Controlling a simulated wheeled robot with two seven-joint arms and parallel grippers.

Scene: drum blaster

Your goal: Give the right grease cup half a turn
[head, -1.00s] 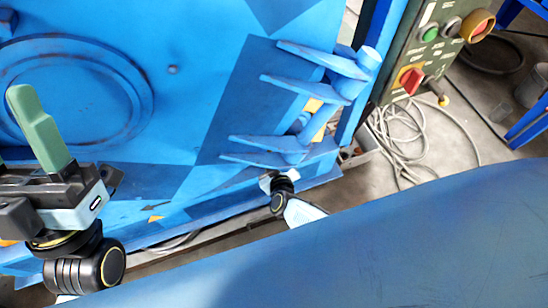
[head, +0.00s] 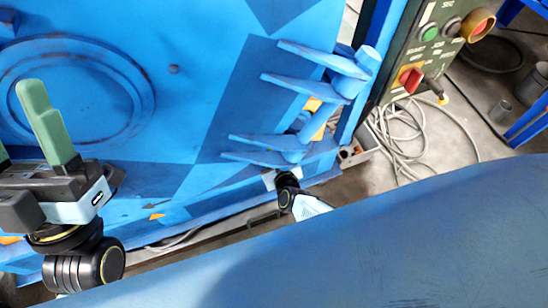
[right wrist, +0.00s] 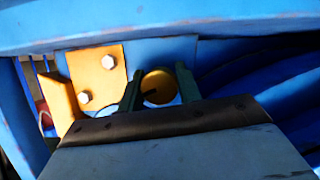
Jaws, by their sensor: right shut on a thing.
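The right grease cup (right wrist: 158,80) is a round yellow cap with a dark mark across its lower part, seen in the right wrist view. My right gripper (right wrist: 160,88) has its two dark green fingers on either side of the cup, shut on it. In the head view the right wrist (head: 286,186) reaches under the blue hinge arms, which hide its fingers and the cup. My left gripper (head: 22,135) is at the left of the head view, its green fingers apart and empty in front of the blue door.
A yellow bracket (right wrist: 97,75) with two bolts sits just left of the cup. Blue hinge arms (head: 300,92) stick out above the right wrist. A control box (head: 430,50) with buttons and loose cables (head: 400,140) are at the right. A large blue curved surface (head: 350,255) fills the foreground.

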